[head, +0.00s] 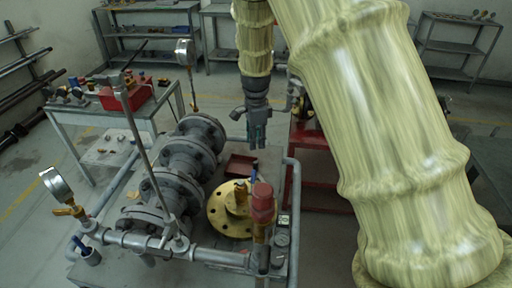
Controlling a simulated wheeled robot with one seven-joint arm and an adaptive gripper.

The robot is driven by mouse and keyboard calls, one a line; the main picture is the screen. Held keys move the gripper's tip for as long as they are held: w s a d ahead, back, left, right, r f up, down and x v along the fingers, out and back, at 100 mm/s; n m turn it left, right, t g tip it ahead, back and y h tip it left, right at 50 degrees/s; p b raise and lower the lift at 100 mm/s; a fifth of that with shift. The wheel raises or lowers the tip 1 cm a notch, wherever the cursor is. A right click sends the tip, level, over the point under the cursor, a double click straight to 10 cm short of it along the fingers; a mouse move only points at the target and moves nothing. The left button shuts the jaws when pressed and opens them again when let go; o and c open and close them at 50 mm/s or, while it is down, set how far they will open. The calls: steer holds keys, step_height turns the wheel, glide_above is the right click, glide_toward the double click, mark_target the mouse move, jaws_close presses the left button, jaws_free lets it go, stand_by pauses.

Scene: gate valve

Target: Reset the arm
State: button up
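My gripper (257,135) hangs pointing down at the end of my arm, which is wrapped in a yellowish cover. It is above the far side of the pipe bench, behind the brass flange (232,209). The fingers are small and dark here, and I cannot tell whether they are open or shut. I see no object clearly held in them. My upper arm fills the right of the head view and hides what lies behind it.
A flanged grey valve assembly (181,160) stands on the bench among pipes. Pressure gauges (57,185) (184,52) rise at its left and back. A red-capped fitting (262,203) stands in front. A side table holds a red toolbox (127,95). A red stand (314,180) is behind right.

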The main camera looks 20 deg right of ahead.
steer(key=shift+r, duration=0.3)
